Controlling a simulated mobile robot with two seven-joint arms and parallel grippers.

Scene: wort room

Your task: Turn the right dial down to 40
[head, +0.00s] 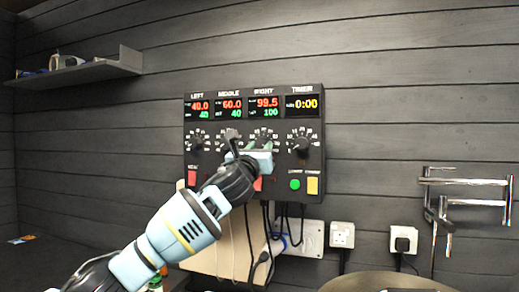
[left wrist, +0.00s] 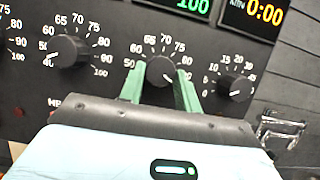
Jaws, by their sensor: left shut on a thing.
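The control panel (head: 254,178) hangs on the dark plank wall. Its right display (head: 264,106) reads 99.5 in red above 100 in green. My left gripper (head: 260,146) is at the right dial, which it largely covers in the head view. In the left wrist view, its green fingers (left wrist: 160,88) are on either side of the black right dial (left wrist: 160,69) and shut on it. That dial's white mark points to the lower right, toward the 100 end of its scale. My right gripper is not in view.
The middle dial (left wrist: 68,48) is close to the left and the timer dial (left wrist: 236,86) to the right. Cables (head: 250,235) hang below. A metal bracket (head: 465,187) is at right.

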